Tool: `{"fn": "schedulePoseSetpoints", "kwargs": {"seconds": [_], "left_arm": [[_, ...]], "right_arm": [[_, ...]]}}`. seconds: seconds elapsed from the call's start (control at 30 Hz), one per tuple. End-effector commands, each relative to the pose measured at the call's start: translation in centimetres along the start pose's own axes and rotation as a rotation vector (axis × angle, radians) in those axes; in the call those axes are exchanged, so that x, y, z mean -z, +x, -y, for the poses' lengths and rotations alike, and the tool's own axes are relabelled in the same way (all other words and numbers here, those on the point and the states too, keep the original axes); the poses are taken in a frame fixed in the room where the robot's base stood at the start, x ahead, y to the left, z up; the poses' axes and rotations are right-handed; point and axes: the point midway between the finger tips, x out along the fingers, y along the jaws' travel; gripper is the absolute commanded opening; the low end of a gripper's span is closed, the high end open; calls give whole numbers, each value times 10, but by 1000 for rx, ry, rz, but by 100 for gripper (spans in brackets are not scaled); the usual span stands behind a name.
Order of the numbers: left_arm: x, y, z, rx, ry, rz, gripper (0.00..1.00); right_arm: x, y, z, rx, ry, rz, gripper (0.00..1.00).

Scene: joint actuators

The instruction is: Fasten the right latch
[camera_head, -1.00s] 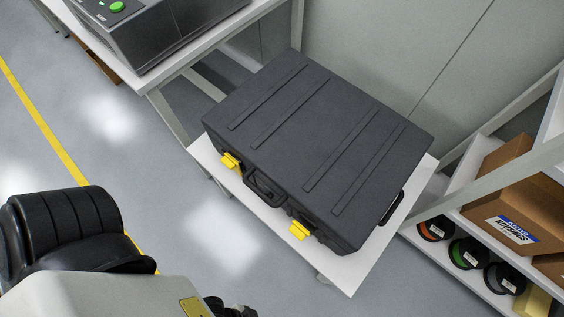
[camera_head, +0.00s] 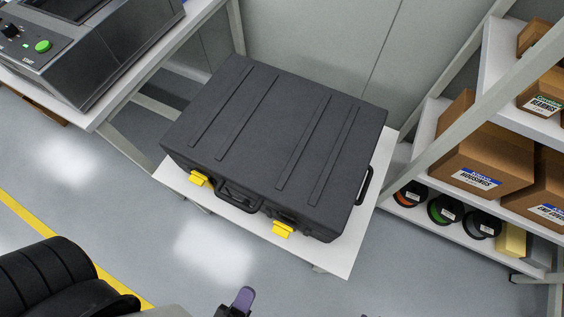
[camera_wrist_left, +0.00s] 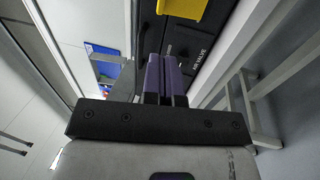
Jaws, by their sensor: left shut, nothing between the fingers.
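A closed dark grey case (camera_head: 270,135) lies on a white table (camera_head: 335,262). The right latch (camera_head: 283,230) is a yellow tab on its front edge, right of the carry handle (camera_head: 238,200). The left latch (camera_head: 199,178) is a similar yellow tab. I cannot tell whether either is fastened. My left gripper (camera_head: 243,299), with purple fingertips, is at the bottom of the head view, below the right latch and apart from it. In the left wrist view its fingers (camera_wrist_left: 166,75) are shut and empty, with a yellow latch (camera_wrist_left: 182,7) beyond them. My right gripper does not show.
A machine with a green button (camera_head: 43,46) stands on a bench at upper left. Shelves at right hold cardboard boxes (camera_head: 485,150) and several spools (camera_head: 443,210). A grey cabinet wall (camera_head: 320,45) is behind the case. The floor (camera_head: 215,250) in front is clear.

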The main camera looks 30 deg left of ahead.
Motion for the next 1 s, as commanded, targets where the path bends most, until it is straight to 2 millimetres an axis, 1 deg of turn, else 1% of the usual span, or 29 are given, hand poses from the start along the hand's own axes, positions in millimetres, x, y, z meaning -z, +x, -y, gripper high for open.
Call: {"fn": "schedulePoseSetpoints", "kwargs": {"seconds": [0.3, 0.47, 0.57, 0.9, 1.0], "left_arm": [[-1, 0, 0, 2, -21, 4, 0], [-1, 9, 1, 1, -22, 2, 0], [0, 23, 2, 0, -22, 1, 0], [-1, 87, 2, -1, -22, 0, 0], [-1, 102, 2, 0, -22, 2, 0]], "right_arm": [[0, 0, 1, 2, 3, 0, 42], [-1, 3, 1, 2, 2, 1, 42], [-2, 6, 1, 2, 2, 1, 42], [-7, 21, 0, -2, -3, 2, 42], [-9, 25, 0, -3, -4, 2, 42]]}}
